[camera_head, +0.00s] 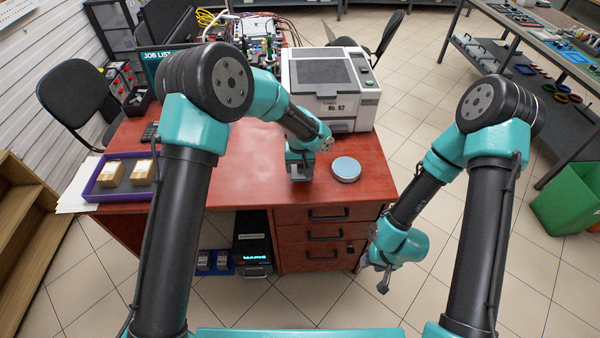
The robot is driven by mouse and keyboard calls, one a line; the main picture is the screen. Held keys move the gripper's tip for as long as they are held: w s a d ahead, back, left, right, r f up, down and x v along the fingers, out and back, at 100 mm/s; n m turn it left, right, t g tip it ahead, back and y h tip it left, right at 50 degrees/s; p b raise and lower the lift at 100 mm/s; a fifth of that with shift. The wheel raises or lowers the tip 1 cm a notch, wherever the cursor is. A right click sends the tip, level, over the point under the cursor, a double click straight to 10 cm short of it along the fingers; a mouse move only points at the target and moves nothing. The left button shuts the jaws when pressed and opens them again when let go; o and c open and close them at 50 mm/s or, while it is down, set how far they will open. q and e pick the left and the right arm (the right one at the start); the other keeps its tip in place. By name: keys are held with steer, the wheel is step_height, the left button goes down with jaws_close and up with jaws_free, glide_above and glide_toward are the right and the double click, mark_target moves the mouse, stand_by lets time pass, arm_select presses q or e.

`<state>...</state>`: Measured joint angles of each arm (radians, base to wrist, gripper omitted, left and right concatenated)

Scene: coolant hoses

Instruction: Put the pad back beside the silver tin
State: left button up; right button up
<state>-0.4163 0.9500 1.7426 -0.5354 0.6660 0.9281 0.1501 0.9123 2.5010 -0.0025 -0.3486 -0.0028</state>
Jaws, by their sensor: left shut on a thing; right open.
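A round, low tin (346,169) with a pale blue-grey top stands near the front edge of the red desk, right of the middle. My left gripper (300,174) points down at the desk just left of the tin, with a small gap between them. It is shut on a small greyish thing, which seems to be the pad; the fingers hide most of it, and I cannot tell whether it touches the desk.
A white machine (333,85) stands behind the tin. A purple tray (95,188) with small boxes lies at the desk's left. Bare red desktop (245,165) lies left of my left gripper. A green bin (567,205) stands on the floor at right.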

mark_target(300, 173)
arm_select(q)
steer(key=shift+w+f, duration=0.15)
steer(key=shift+f, duration=1.65)
steer(key=shift+f, duration=0.1)
steer(key=o, duration=1)
step_height(300, 173, up, 12)
steer(key=shift+r, duration=0.15)
